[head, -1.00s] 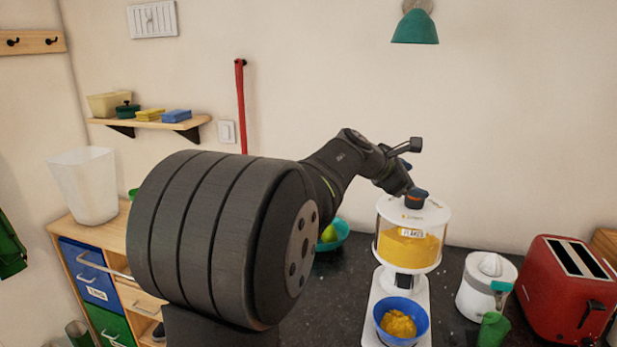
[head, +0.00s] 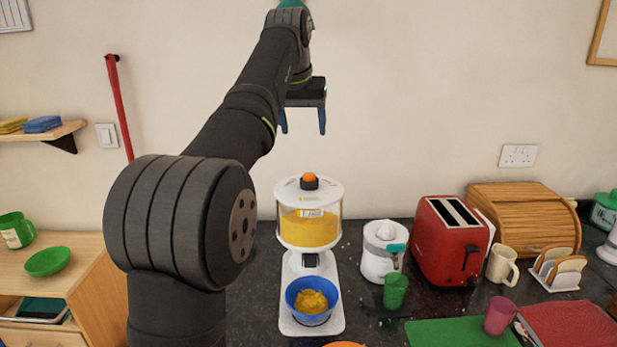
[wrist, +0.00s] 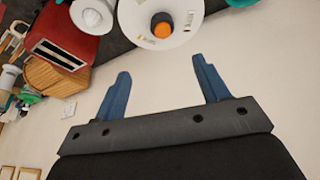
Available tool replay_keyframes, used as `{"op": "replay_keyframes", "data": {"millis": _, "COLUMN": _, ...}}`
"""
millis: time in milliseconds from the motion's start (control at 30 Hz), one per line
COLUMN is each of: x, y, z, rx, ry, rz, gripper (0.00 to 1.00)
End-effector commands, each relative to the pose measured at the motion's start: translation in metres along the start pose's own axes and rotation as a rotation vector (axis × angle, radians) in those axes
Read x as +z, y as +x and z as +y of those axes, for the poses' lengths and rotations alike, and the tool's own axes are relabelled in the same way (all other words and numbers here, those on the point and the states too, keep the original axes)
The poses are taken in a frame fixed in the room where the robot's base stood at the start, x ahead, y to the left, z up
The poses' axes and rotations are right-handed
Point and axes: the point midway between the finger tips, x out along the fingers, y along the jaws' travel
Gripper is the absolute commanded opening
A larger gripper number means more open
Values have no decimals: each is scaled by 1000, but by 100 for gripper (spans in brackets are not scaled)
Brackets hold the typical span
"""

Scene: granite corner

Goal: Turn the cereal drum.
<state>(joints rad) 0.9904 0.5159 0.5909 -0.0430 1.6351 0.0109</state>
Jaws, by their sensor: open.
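The cereal drum (head: 309,228) is a clear round container of yellow cereal with a white lid and an orange-and-black knob (head: 310,180) on top. It stands on a white base (head: 331,318) on the dark counter. A blue bowl (head: 292,291) with yellow cereal in it sits on the base below the drum. My gripper (head: 303,130) is open and empty, above the drum and apart from it, with its blue fingers pointing down. In the wrist view the drum's lid (wrist: 141,35) and knob (wrist: 161,27) show beyond the open fingers (wrist: 163,90).
To the right of the drum stand a white juicer (head: 376,267), a green cup (head: 395,291), a red toaster (head: 437,250) and a wooden bread box (head: 525,222). A green board (head: 460,333) lies at the front. The wall is close behind.

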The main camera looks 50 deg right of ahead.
Motion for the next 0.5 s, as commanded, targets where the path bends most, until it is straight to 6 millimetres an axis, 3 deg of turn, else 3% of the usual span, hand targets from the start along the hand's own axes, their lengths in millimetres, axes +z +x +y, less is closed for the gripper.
{"op": "replay_keyframes", "data": {"millis": 100, "x": 0, "y": -1, "z": -2, "rx": -22, "ry": 39, "rz": -9, "gripper": 67}}
{"op": "replay_keyframes", "data": {"millis": 233, "x": 1, "y": 12, "z": -2, "rx": -23, "ry": 42, "rz": -11, "gripper": 67}}
{"op": "replay_keyframes", "data": {"millis": 500, "x": 2, "y": 69, "z": -3, "rx": -21, "ry": 40, "rz": -13, "gripper": 67}}
